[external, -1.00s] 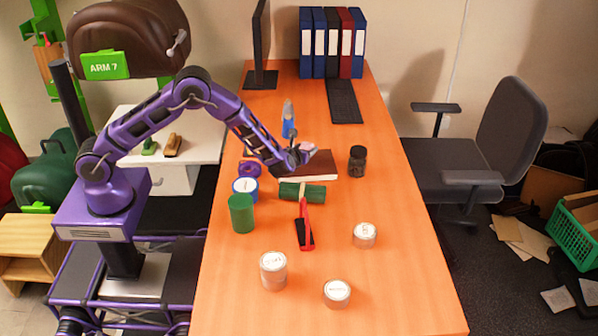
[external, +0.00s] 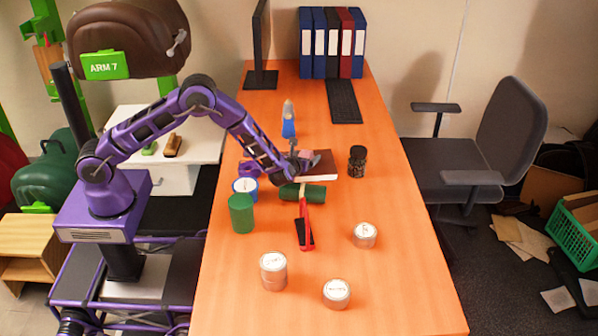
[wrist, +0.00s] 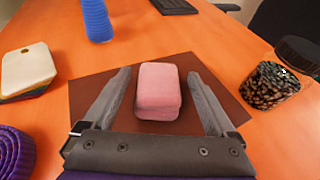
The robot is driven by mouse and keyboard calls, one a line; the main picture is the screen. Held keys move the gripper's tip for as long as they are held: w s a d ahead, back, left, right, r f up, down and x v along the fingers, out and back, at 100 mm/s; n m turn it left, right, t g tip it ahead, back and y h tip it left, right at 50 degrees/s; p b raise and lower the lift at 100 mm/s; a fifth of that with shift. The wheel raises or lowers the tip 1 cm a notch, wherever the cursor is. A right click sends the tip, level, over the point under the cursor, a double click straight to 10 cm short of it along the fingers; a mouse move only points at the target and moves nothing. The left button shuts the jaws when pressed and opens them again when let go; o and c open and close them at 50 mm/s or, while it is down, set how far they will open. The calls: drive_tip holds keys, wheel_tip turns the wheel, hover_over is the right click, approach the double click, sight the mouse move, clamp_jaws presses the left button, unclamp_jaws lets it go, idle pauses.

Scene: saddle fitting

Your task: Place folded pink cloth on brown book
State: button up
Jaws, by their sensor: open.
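The folded pink cloth (wrist: 158,92) is a small, thick block with rounded edges. In the wrist view it appears to lie on the brown book (wrist: 89,97), near its middle. My gripper (wrist: 158,74) is open, with one finger on each side of the cloth and a visible gap to both. In the external view my gripper (external: 305,162) is low over the brown book (external: 325,171), and the cloth (external: 306,154) is partly hidden by the fingers.
A dark-lidded jar (external: 357,162) stands right of the book. A blue bottle-like object (external: 288,122) stands behind it. A purple coil (external: 250,169) is left. The table's right side is mostly clear.

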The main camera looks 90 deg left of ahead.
drive_tip(key=shift+r, duration=0.15)
drive_tip(key=shift+d+r, duration=0.1)
drive_tip(key=shift+d, duration=0.15)
drive_tip(key=p+v, duration=0.1)
drive_tip(key=v, duration=1)
drive_tip(key=shift+s+d, duration=0.2)
drive_tip(key=shift+s, duration=0.05)
drive_tip(key=shift+r, duration=0.1)
